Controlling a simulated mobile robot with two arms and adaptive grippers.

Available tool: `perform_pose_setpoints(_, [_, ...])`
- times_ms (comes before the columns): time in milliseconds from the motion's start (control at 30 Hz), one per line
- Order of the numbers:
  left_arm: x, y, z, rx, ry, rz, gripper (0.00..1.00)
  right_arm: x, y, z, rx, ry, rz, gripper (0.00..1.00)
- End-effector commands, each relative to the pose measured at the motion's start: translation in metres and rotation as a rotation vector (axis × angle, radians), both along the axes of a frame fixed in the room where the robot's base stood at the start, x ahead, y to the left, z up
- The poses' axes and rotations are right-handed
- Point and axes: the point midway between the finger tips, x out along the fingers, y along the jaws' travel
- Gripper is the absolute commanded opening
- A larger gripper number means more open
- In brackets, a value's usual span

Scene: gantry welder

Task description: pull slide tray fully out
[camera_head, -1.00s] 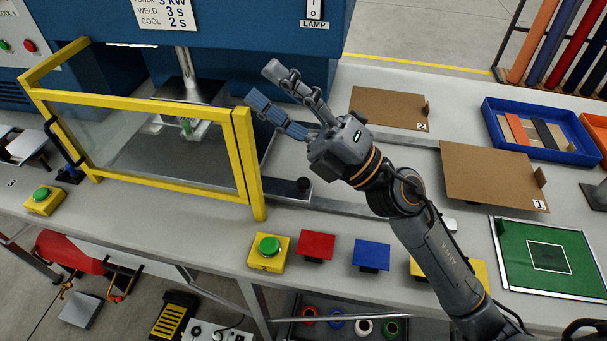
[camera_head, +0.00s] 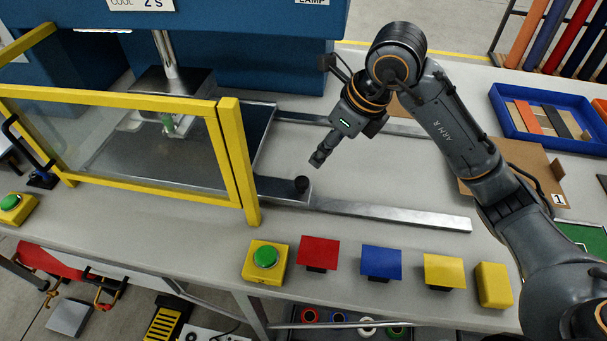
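The slide tray (camera_head: 262,140) is a dark metal plate under the press, behind the yellow-framed guard. My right gripper (camera_head: 318,160) hangs above the table, up and right of the knob, pointing down and left. It appears apart from the knob. Its fingers overlap in this view, so I cannot tell their opening. My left gripper is out of view.
The yellow guard frame (camera_head: 232,150) stands left of the knob. Green button boxes (camera_head: 266,257) and red, blue and yellow plates (camera_head: 381,262) line the front edge. A blue bin (camera_head: 500,118) and brown board (camera_head: 548,178) are at right. The table between the rails is clear.

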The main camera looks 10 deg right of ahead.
Motion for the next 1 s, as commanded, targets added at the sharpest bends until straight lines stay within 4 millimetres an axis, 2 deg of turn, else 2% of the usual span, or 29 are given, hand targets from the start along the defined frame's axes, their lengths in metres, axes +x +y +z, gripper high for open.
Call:
perform_pose_setpoints(167, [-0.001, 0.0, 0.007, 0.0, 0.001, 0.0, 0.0, 0.005, 0.009, -0.025, 0.003, 0.008, 0.004, 0.53])
perform_pose_setpoints(400, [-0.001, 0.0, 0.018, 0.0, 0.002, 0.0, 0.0, 0.019, 0.023, -0.073, 0.004, 0.01, 0.003, 0.53])
perform_pose_setpoints(600, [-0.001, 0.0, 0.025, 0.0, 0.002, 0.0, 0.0, 0.029, 0.033, -0.105, 0.006, 0.007, 0.004, 0.53])
perform_pose_setpoints(800, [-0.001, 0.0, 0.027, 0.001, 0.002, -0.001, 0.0, 0.034, 0.037, -0.121, 0.005, 0.003, 0.005, 0.53])
perform_pose_setpoints(1000, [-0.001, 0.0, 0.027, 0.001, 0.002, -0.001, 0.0, 0.035, 0.038, -0.124, 0.005, 0.002, 0.005, 0.53])
